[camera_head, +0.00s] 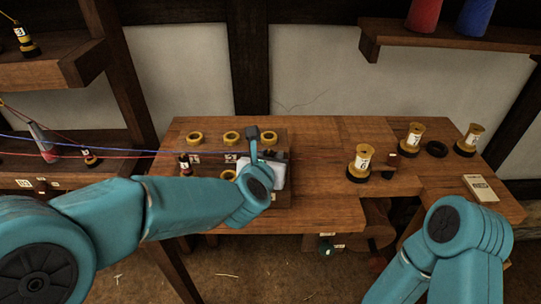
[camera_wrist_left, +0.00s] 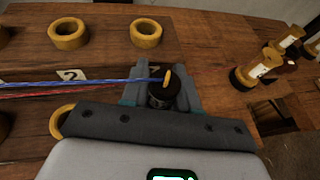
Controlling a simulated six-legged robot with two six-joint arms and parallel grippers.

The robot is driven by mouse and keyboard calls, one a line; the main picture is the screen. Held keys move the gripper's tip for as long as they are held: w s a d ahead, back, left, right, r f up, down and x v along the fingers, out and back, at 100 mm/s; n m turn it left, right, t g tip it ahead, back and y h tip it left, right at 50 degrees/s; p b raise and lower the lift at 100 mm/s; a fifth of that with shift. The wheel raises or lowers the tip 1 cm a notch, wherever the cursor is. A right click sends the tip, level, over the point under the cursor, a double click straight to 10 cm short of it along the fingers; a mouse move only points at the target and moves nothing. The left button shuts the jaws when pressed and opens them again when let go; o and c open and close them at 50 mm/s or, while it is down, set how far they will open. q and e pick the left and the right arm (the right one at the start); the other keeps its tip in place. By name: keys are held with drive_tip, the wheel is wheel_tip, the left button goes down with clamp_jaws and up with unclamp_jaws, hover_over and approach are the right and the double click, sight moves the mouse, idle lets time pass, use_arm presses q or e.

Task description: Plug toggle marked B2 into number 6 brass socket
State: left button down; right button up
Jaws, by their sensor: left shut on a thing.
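My left gripper (camera_wrist_left: 161,95) is shut on a dark toggle (camera_wrist_left: 164,97) with a yellow loop on top. A blue line runs left from the toggle, and a red line passes below it. No mark on the toggle can be read. In the head view the left gripper (camera_head: 266,153) is over the right part of a wooden socket board (camera_head: 214,149). Brass ring sockets show at the back left (camera_head: 195,138) and back middle (camera_head: 231,138). The gripper partly hides the front sockets, and no number 6 label can be read. My right gripper is out of view.
Another small toggle (camera_head: 185,161) stands at the board's left. A pale box (camera_head: 481,188) lies near the right edge. Taut lines cross from the left.

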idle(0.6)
use_arm(q)
drive_tip(key=shift+b, duration=0.35)
idle(0.5)
drive_tip(key=shift+b, duration=0.3)
drive_tip(key=shift+f+b, duration=0.6)
drive_tip(key=shift+b, duration=0.15)
drive_tip(key=c, duration=1.1)
unclamp_jaws()
